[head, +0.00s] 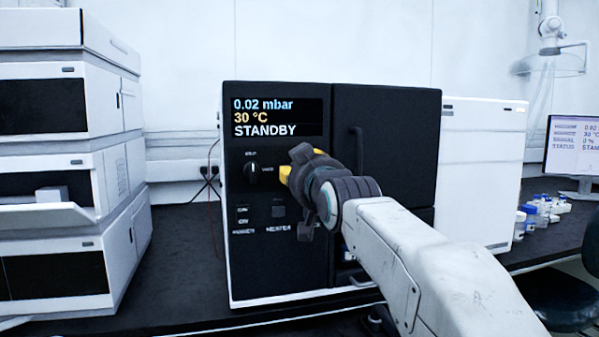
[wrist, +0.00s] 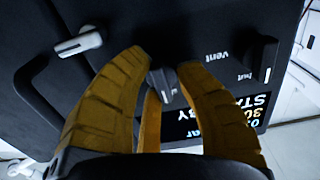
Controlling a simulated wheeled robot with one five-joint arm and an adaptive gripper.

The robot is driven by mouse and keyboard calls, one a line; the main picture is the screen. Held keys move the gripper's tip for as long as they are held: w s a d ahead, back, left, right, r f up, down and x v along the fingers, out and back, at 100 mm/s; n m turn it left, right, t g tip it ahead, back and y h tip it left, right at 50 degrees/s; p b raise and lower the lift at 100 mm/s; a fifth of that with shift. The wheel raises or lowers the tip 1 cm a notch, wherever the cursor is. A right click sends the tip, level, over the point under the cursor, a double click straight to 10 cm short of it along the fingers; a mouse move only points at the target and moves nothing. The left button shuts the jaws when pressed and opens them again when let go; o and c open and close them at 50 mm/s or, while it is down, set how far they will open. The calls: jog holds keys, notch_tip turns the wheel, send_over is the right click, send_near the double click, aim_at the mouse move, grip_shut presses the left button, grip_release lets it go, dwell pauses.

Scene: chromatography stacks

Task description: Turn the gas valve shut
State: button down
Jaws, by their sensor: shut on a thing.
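My gripper (wrist: 165,85) has yellow fingers closed around a small grey knob (wrist: 160,86) on the front of the black vacuum oven. In the head view my gripper (head: 288,174) is against the panel below the display, and its own body hides the gripped knob. A black knob (head: 252,172) with a white pointer mark is just left of my gripper. It also shows at the right of the wrist view (wrist: 265,60), apart from the fingers, near labels reading "vent" and what looks like "shut". The frames do not name the gripped knob.
The oven (head: 385,120) display reads 0.02 mbar, 30 °C, STANDBY. A dark door handle (head: 357,150) stands out right of my gripper. A pale lever (wrist: 80,42) shows in the wrist view. White instrument stacks (head: 110,170) stand left; small vials (head: 540,208) and a monitor (head: 575,145) right.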

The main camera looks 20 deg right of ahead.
jog(key=shift+d, duration=0.1)
dwell(0.4)
jog(key=c, duration=1.1)
grip_release()
jog(key=shift+w+d, duration=0.1)
jog(key=s, duration=1.2)
jog(key=shift+p, duration=0.4)
jog(key=s+f+g+p, duration=0.1)
jog(key=s+g+p, duration=0.4)
jog(key=s+p, duration=0.3)
jog(key=s+f+g+p, duration=0.1)
jog(key=s+g+p, duration=0.3)
jog(key=s+p, duration=0.4)
jog(key=s+g+p, duration=0.5)
jog(key=s+p, duration=0.2)
jog(key=p, duration=1.2)
jog(key=shift+s+a+f+g, duration=0.25)
jog(key=shift+s+f+g, duration=0.05)
jog(key=shift+s+f, duration=0.1)
